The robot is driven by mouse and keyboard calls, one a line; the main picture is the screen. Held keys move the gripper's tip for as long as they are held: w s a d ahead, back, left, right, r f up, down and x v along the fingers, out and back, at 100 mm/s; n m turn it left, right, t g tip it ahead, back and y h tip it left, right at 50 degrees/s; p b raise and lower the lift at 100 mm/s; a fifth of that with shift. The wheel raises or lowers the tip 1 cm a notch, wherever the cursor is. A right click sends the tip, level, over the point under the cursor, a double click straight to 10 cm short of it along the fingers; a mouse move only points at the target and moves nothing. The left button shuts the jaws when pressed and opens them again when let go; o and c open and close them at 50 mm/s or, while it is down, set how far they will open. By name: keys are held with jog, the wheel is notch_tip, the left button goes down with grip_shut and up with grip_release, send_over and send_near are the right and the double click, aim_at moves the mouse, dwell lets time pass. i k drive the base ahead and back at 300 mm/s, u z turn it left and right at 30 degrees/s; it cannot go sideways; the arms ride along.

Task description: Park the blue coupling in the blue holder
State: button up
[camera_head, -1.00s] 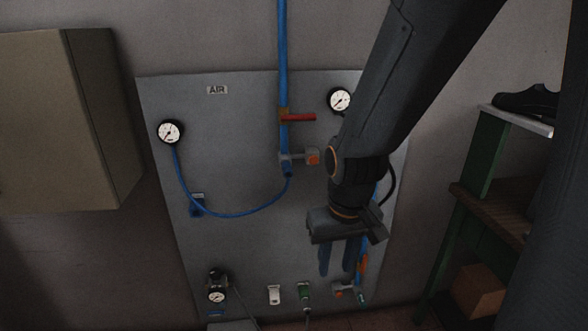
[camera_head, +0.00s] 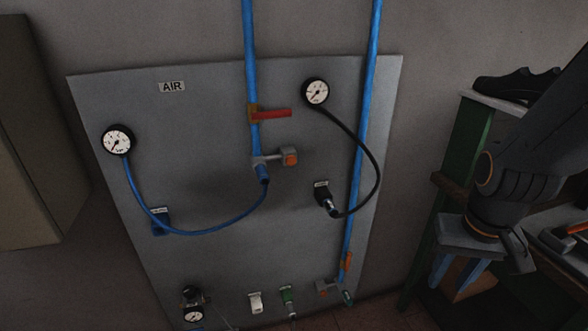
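The blue coupling (camera_head: 263,174) is at the end of a blue hose, at the lower end of the left blue pipe. It looks joined to the outlet there, just under a grey fitting with an orange button (camera_head: 290,157). The blue holder (camera_head: 160,224) is a small bracket with a label at the panel's left; the blue hose passes close by it, and I see no coupling in it. My gripper (camera_head: 457,276) is at the right, off the panel and far from both, pointing down.
A red lever (camera_head: 271,113) is on the left pipe. A black hose (camera_head: 372,165) runs from the right gauge (camera_head: 316,92) to a black holder (camera_head: 322,191). A green shelf (camera_head: 467,140) with a shoe stands at the right, close to my arm. Space before the panel is clear.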

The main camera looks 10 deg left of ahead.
aim_at(263, 178)
jog(key=z, duration=0.05)
jog(key=k, duration=0.65)
jog(key=u, duration=1)
jog(key=i, duration=0.5)
jog(key=u, duration=0.05)
